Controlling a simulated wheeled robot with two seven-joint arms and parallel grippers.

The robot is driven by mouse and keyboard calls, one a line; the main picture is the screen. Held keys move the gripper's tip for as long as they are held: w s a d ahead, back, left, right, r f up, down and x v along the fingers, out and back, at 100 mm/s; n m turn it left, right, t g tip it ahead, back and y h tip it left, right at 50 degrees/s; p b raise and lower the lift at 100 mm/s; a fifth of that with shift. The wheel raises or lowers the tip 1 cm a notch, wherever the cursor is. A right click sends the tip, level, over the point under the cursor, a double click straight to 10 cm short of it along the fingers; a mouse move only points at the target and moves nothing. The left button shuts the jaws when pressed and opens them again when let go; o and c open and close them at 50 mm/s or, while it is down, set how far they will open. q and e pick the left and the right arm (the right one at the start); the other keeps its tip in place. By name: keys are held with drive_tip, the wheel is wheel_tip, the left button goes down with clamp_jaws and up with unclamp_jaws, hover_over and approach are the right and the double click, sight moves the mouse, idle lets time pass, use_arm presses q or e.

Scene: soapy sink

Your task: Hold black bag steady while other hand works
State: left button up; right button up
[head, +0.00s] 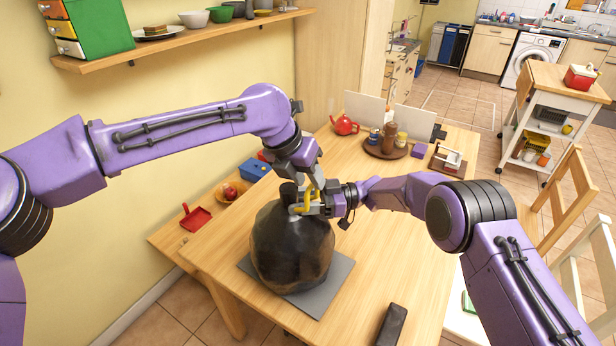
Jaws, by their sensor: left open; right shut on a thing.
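The dark, glossy black bag (290,248) stands upright and bulging on a flat grey mat (336,283) on the wooden table. Its narrow neck points up. My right gripper (303,208) comes in from the right and is shut at the bag's neck. Its fingertips are small, and the neck is partly hidden behind them. My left gripper (300,183) is open, pointing down just above and beside the neck, very close to my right gripper. A yellow piece (312,193) shows between the two grippers; I cannot tell whether either touches it.
A red teapot (344,125) and a round brown tray (385,150) with jars stand at the table's back. A dark block (391,325) lies at the front. A red dustpan (195,217) and a bowl (232,191) are on the bench at left. The table's right middle is clear.

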use_arm(q)
drive_tip(key=shift+f, duration=0.1)
clamp_jaws()
drive_tip(key=shift+r, duration=3.5)
unclamp_jaws()
drive_tip(key=v, duration=1.2)
